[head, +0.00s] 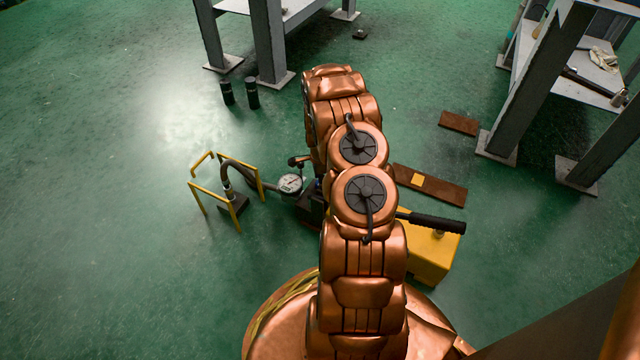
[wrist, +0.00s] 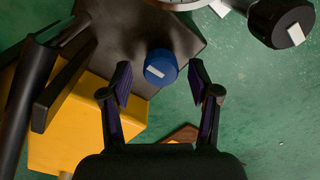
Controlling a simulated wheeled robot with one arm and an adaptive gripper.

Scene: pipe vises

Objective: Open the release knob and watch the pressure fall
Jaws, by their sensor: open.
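In the wrist view a blue knob (wrist: 160,67) with a white mark sits on a dark block (wrist: 130,25). My gripper (wrist: 159,86) is open, its two fingers either side of the knob's near part with gaps showing; I cannot tell the height between them. A larger black knob (wrist: 280,22) with a white mark is at the upper right. Which knob is the release is not labelled. The pressure gauge (head: 290,184) shows its white dial left of my arm in the head view; its reading is too small to tell. In the wrist view only its rim (wrist: 182,4) shows.
A yellow pump body (head: 428,262) with a black lever handle (head: 437,222) stands right of my arm. Rusty plates (head: 432,184) lie on the floor. Grey-legged tables stand behind. The left floor is clear.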

